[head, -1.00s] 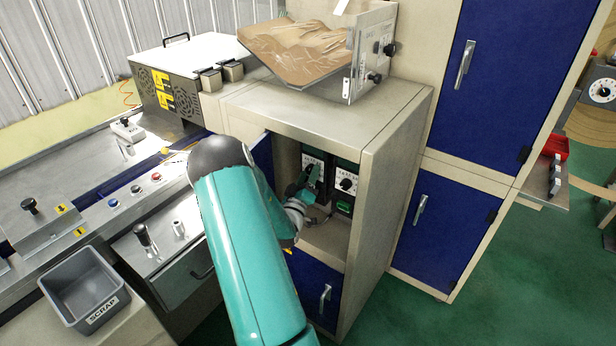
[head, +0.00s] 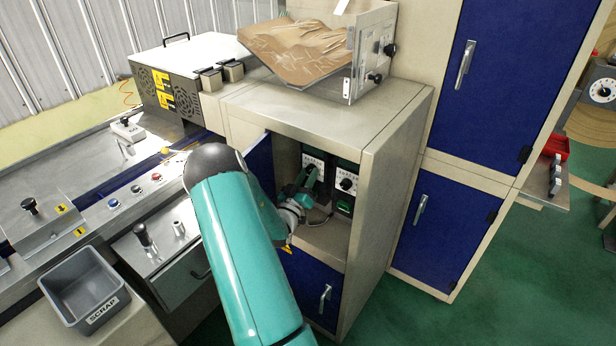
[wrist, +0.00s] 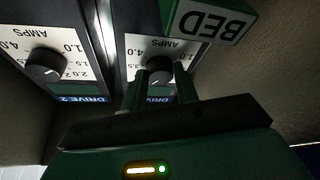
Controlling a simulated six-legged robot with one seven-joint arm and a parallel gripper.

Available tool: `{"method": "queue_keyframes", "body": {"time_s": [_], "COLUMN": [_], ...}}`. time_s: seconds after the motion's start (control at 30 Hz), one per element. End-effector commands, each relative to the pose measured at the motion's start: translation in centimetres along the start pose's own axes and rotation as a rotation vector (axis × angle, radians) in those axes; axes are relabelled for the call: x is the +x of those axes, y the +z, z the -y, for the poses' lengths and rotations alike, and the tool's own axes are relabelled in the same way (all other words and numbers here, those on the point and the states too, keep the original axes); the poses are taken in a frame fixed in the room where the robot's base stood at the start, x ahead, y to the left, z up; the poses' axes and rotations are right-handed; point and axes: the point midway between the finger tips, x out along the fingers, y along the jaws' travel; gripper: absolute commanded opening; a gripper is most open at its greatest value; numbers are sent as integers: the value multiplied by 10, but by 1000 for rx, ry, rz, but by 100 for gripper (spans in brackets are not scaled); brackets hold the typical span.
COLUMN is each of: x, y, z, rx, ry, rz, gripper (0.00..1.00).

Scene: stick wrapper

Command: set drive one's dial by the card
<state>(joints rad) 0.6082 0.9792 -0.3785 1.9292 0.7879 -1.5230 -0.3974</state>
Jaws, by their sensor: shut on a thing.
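In the wrist view, upside down, my gripper (wrist: 159,80) is shut on the black dial (wrist: 159,68) of the right-hand drive. Its white AMPS scale (wrist: 137,46) is partly hidden by the fingers, and its blue name label is mostly covered. The neighbouring drive, labelled DRIVE 2, has a free black dial (wrist: 45,65). In the head view my gripper (head: 310,176) reaches into the open cabinet at the left drive (head: 313,158); drive 2 (head: 347,184) stands to its right. I cannot pick out a readable card.
The cabinet's right wall (head: 385,185) and opened blue door (head: 260,160) flank my arm closely. A grey scrap bin (head: 82,285) stands at lower left.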

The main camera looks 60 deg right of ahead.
Motion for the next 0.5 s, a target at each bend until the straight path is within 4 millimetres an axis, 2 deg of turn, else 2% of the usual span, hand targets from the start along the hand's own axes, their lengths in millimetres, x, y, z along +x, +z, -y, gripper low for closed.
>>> {"method": "queue_keyframes", "body": {"time_s": [0.1,0.37,0.4,0.5], "x": [1,1,1,1], "y": [-1,-1,-1,-1], "z": [0,0,0,0], "rx": [51,57,57,56], "ry": [22,25,25,24], "rz": [-3,-3,-3,-2], "gripper": [7,7,34,51]}}
